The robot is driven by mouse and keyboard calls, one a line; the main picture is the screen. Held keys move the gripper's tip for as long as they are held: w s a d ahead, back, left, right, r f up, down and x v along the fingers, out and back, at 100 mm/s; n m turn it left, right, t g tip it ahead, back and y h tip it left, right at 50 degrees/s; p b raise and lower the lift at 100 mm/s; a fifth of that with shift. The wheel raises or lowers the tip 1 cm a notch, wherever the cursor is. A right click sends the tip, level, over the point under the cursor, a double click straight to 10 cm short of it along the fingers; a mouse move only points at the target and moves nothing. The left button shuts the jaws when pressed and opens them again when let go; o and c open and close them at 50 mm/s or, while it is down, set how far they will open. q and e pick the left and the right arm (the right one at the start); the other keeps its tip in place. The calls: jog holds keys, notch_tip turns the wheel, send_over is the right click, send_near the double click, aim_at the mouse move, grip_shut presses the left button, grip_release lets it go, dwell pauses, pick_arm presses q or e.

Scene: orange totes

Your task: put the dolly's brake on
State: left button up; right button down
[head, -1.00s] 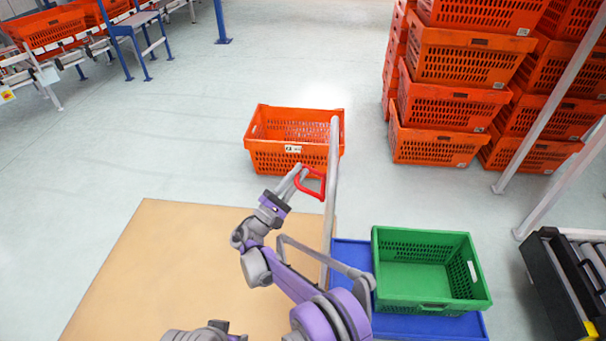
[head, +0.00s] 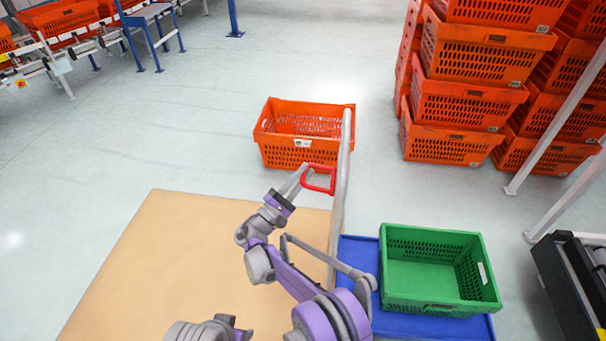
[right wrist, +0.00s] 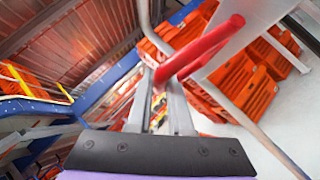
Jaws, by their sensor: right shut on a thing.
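The dolly has a blue deck (head: 362,255) and a tall grey handle post (head: 343,165) rising at its left side. A red loop-shaped lever (head: 321,190) is beside the upper part of the post. My right gripper (head: 303,174) is shut on the red lever, left of the post. In the right wrist view the same red lever (right wrist: 205,48) runs up and right from between the finger ends. The exact grip contact is small and partly hidden. My left gripper does not show clearly in any view.
A green tote (head: 440,275) stands on the blue deck. An orange tote (head: 303,140) is on the floor behind the post. Tall stacks of orange totes (head: 460,105) stand at the right back. A tan board (head: 150,270) lies at left; open floor (head: 150,120) lies beyond.

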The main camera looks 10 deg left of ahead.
jog(key=c, duration=0.8)
grip_release()
jog(key=shift+c, duration=0.2)
jog(key=v, duration=1)
jog(key=shift+s+a+f+p, duration=0.15)
jog(key=shift+s+a+p, duration=0.05)
jog(key=shift+s+p, duration=0.15)
jog(key=shift+w, duration=0.1)
